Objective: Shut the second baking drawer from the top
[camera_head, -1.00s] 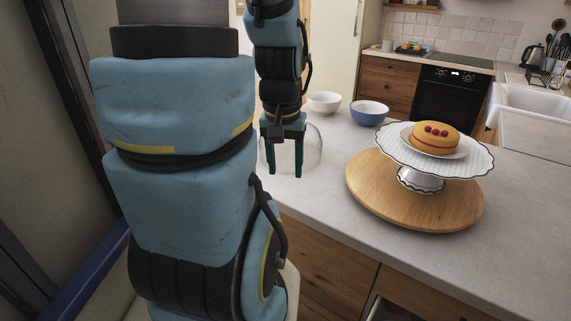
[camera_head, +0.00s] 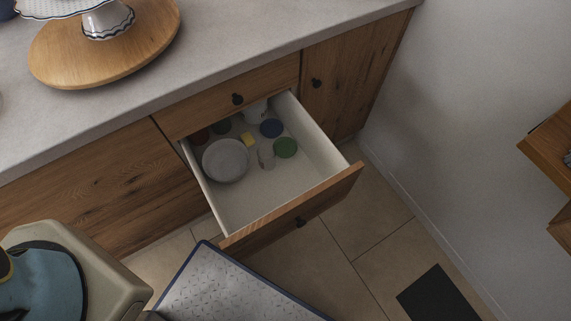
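A wooden drawer (camera_head: 328,198) stands pulled well out from the cabinet under the counter, below a shut top drawer (camera_head: 225,96). It has a dark round knob (camera_head: 300,222) on its front. My gripper is out of this view. Part of my own body shows at the lower left.
The grey counter (camera_head: 180,75) carries a round wooden board (camera_head: 60,62) with a cake stand (camera_head: 108,22). A patterned mat (camera_head: 225,290) lies on the tiled floor before the drawer. A white wall (camera_head: 440,130) and wooden furniture (camera_head: 552,150) stand at right.

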